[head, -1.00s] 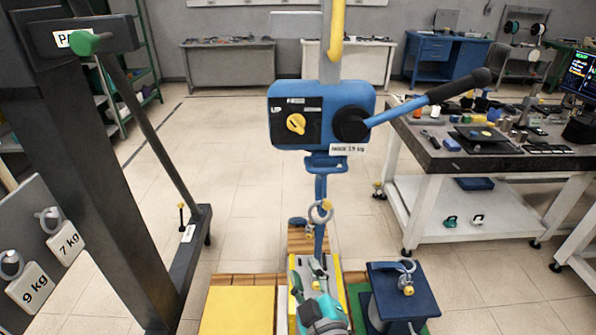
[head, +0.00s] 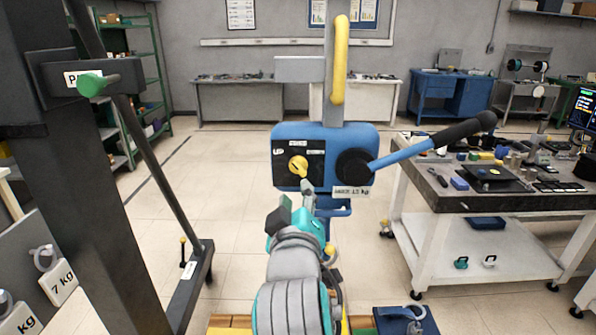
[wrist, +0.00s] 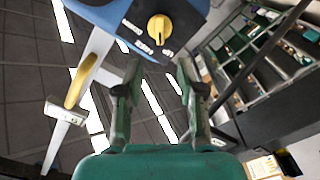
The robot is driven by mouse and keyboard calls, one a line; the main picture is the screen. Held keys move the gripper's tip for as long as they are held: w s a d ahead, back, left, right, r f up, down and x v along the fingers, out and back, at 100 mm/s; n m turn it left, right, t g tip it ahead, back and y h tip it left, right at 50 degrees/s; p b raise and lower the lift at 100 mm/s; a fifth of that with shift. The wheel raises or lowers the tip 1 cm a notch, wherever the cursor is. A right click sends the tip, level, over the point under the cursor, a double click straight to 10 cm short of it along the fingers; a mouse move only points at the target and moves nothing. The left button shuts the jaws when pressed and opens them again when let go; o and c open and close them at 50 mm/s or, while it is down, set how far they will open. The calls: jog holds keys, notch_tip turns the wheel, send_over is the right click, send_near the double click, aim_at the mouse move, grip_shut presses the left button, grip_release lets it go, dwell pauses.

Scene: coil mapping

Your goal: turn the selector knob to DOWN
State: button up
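The yellow selector knob (head: 298,166) sits on a black plate (head: 284,178) on the front of the blue hoist box. "UP" is printed at the plate's upper left; the other labels are too small to read. In the wrist view the knob (wrist: 159,28) is at the top, beyond the fingertips. My gripper (head: 297,202) is just below the knob in the head view. In the wrist view my gripper (wrist: 158,75) has its two fingers spread, with nothing between them. It appears apart from the knob.
A black-handled lever (head: 430,142) reaches right from the blue box (head: 352,132). A yellow hook (head: 340,60) rises above it. A dark post (head: 95,200) stands at left. A cluttered workbench (head: 470,203) is at right.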

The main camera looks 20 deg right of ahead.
aim_at(297, 169)
jog(key=x, duration=1)
jog(key=shift+w+f, duration=0.1)
jog(key=shift+w, duration=0.15)
grip_shut()
